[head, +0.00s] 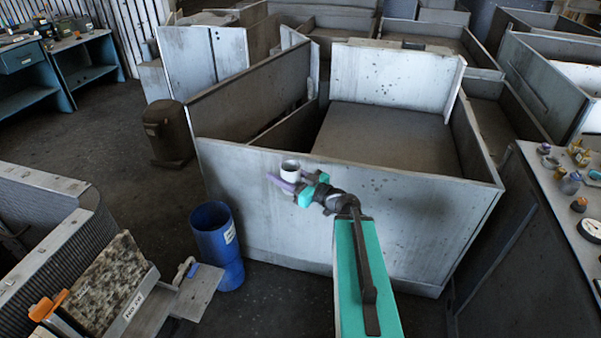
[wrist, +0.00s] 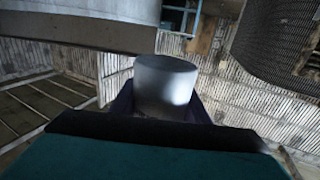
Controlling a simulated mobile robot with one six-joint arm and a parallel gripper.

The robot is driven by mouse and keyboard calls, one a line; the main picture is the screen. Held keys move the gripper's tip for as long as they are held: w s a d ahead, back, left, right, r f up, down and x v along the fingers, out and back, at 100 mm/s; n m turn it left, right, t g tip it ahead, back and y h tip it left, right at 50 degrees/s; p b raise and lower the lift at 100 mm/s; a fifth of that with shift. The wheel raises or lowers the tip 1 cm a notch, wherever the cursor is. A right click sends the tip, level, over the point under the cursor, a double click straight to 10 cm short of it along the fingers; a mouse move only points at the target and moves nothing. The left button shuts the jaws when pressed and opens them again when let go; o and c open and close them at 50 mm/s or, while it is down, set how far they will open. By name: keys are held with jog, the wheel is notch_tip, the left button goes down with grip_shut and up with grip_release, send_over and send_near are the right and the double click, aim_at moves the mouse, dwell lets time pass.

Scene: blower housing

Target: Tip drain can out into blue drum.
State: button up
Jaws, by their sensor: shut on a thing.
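The drain can (head: 291,168) is a small pale grey, round can. My gripper (head: 283,182), with purple fingers, is shut on it and holds it in the air, about upright, in the head view. In the wrist view the can (wrist: 166,82) sits between the dark purple fingers; what it contains cannot be seen. The can is apart from the drum.
A large grey metal-walled bin (head: 345,215) stands behind the can and drum. A bench with a speckled panel (head: 115,280) is at the lower left. A dark brown container (head: 168,133) stands on the floor further back. A table with small parts (head: 575,195) is at right.

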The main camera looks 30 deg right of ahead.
jog(key=s+a+r+n+g+y+p, duration=0.1)
jog(key=a+r+n+g+y+p, duration=0.5)
jog(key=a+r+p, duration=0.6)
jog(key=a+r+y, duration=0.1)
jog(key=a+r, duration=0.1)
jog(key=a, duration=0.5)
jog(key=shift+s+r+y, duration=0.4)
jog(key=shift+a, duration=0.1)
